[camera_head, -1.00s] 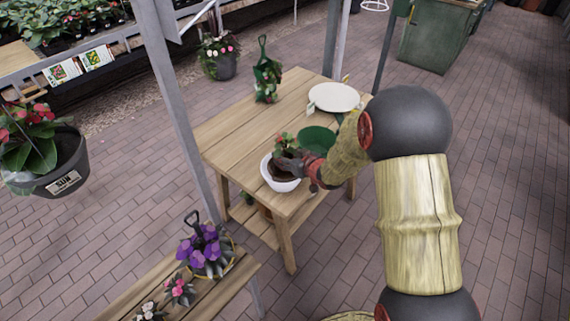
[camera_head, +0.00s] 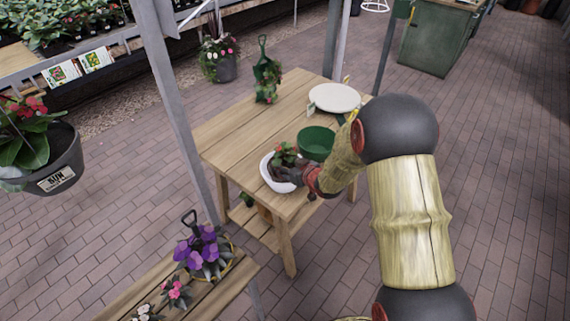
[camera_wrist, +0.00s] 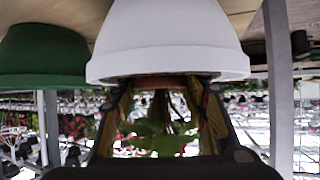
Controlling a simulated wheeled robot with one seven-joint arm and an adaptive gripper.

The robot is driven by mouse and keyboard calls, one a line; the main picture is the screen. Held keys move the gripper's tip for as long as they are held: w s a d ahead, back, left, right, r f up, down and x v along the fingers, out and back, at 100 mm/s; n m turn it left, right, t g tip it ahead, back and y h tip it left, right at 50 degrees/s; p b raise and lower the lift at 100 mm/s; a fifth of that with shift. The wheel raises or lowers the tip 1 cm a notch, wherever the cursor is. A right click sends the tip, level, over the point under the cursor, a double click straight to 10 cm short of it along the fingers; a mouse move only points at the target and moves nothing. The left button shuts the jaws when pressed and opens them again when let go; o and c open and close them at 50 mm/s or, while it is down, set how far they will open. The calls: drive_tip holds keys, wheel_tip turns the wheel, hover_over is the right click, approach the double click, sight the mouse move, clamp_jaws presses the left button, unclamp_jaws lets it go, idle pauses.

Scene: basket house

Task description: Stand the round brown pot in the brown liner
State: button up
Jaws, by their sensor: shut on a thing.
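A white bowl (camera_head: 267,176) stands on the wooden table near its front corner. Its inside looks dark brown; I cannot make out the liner clearly from the pot. My gripper (camera_head: 284,173) is at the bowl's right side, shut on the brown pot with the leafy plant (camera_head: 286,153). In the wrist view the white bowl (camera_wrist: 168,40) is upside down in the picture. A thin brown pot rim (camera_wrist: 165,82) shows just past the bowl's edge, between my fingers (camera_wrist: 163,115), with green leaves (camera_wrist: 160,140). The pot's lower part is hidden, apparently inside the bowl.
A green bowl (camera_head: 315,145) stands close to the right of the white bowl. A white plate (camera_head: 334,97) and a green hanging planter (camera_head: 266,75) are farther back. The table's left-middle (camera_head: 235,125) is clear. A metal post (camera_head: 176,110) stands left of the table.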

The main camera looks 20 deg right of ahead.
drive_tip(key=o, duration=1.2)
drive_tip(key=shift+o, duration=0.2)
drive_tip(key=shift+r, duration=0.3)
drive_tip(key=s+d+r+m+g+h+p, duration=0.15)
drive_tip(key=s+d+r, duration=0.25)
drive_tip(key=s+r, duration=0.5)
drive_tip(key=s+d+r+m+h+p, duration=0.1)
drive_tip(key=s+d+r+h+p, duration=0.15)
drive_tip(key=s+r, duration=0.7)
drive_tip(key=s+a+r+g, duration=0.1)
drive_tip(key=s+a+r, duration=0.1)
drive_tip(key=s, duration=0.5)
drive_tip(key=s+a+r+g, duration=0.2)
drive_tip(key=s+r, duration=0.2)
drive_tip(key=s, duration=0.4)
drive_tip(key=s+a+r+g, duration=0.1)
drive_tip(key=s+a+r, duration=0.1)
drive_tip(key=s, duration=0.5)
drive_tip(key=shift+s+a+r+m, duration=0.2)
drive_tip(key=shift+a+r+m, duration=0.05)
drive_tip(key=shift+r+m, duration=0.2)
drive_tip(key=shift+g, duration=0.25)
